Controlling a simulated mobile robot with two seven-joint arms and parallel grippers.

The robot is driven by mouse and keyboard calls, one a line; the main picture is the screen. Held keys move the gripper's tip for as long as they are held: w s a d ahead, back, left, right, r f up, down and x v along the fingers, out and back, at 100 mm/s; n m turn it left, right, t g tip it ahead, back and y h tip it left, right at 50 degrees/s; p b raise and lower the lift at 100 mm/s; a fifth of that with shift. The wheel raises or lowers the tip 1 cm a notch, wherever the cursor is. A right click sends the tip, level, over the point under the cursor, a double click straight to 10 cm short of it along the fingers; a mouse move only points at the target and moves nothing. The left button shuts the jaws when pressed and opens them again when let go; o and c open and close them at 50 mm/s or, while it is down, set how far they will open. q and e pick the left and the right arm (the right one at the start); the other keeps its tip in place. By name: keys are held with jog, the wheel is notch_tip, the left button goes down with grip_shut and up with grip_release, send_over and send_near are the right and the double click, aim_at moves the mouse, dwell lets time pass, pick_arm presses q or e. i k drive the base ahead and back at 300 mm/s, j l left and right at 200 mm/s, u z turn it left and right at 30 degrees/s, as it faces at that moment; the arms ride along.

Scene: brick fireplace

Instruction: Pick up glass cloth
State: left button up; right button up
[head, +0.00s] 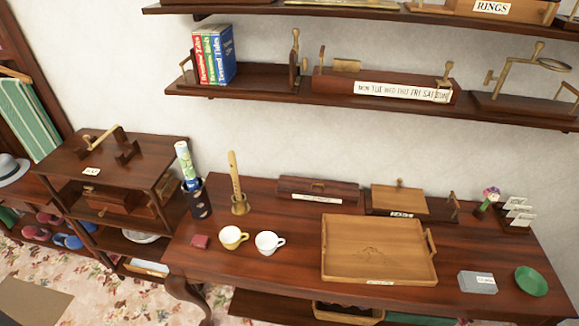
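A grey, flat block-like item (478,283) with a small white label lies on the right part of the dark wooden table (290,270). It could be the folded glass cloth, but its label is too small to read for sure. A small dark red item (200,241) lies near the table's left end; I cannot tell whether it is cloth. Neither of my grippers is in view.
A wooden tray (378,216) takes up the table's middle, left of the grey item. A green round dish (531,281) is close on its right. Shelves hang above.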

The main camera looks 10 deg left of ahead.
aim_at(470, 281)
jog(key=z, duration=1.3)
